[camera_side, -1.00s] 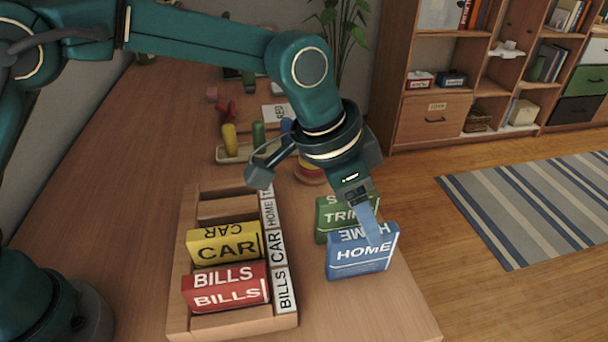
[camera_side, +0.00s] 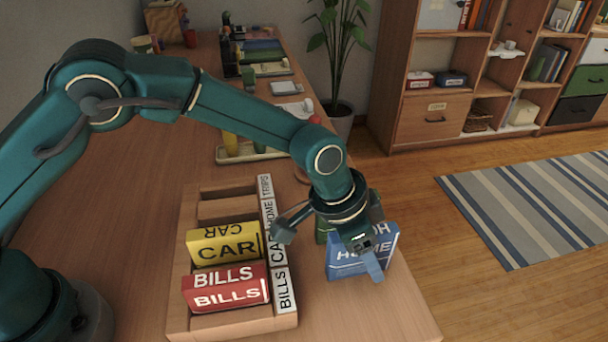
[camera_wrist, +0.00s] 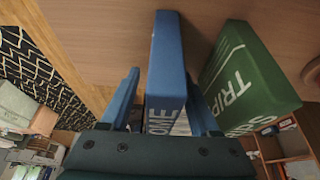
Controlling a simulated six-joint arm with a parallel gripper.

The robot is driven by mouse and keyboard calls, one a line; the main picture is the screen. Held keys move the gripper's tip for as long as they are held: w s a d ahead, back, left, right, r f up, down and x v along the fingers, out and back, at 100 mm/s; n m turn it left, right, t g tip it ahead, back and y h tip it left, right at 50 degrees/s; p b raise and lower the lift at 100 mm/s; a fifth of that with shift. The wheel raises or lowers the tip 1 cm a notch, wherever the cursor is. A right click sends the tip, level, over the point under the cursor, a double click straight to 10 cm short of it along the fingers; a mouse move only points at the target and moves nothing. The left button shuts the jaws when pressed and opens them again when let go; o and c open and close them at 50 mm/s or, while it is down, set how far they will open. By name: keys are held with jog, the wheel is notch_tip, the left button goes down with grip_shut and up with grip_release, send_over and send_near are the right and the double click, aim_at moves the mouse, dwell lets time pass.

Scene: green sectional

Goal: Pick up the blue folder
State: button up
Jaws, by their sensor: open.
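The blue folder (camera_side: 348,262), labelled HOME, stands upright near the right edge of the desk. It also shows in the wrist view (camera_wrist: 167,65), between the two fingers. My gripper (camera_side: 370,262) is low over the folder in the side view and covers part of its label. In the wrist view the jaws (camera_wrist: 160,105) are open, one finger on each side of the folder. The left finger looks slightly apart from the folder; the right finger is close to its side, and I cannot tell whether it touches.
A green folder (camera_wrist: 245,85), labelled TRIP, stands just beside the blue one, near the right finger. A wooden sorter (camera_side: 240,322) holds a yellow CAR folder (camera_side: 225,245) and a red BILLS folder (camera_side: 228,288); its rear slots are empty. The desk's right edge is close.

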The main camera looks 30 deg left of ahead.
grip_shut()
